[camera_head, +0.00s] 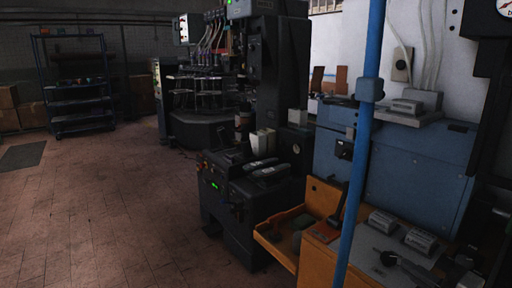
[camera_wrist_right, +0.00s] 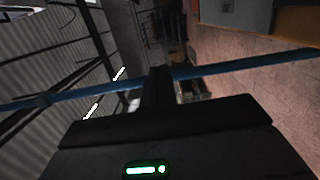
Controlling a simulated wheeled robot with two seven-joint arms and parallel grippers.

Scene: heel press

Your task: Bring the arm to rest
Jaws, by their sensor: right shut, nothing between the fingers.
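My right gripper (camera_wrist_right: 157,85) shows in the right wrist view as a dark body with a green light and its fingers together in the middle. It is shut and holds nothing. A blue pole (camera_wrist_right: 230,67) runs across that view behind the fingertips; I cannot tell how far apart they are. In the head view the same kind of blue pole (camera_head: 361,150) stands upright right of centre. My left gripper is not in view.
A black press machine (camera_head: 235,215) stands at centre, with a blue machine (camera_head: 395,160) to its right. An orange-brown bench (camera_head: 315,262) with a tray is in front. A blue shelf rack (camera_head: 75,97) stands far left. The tiled floor (camera_head: 110,215) at left is clear.

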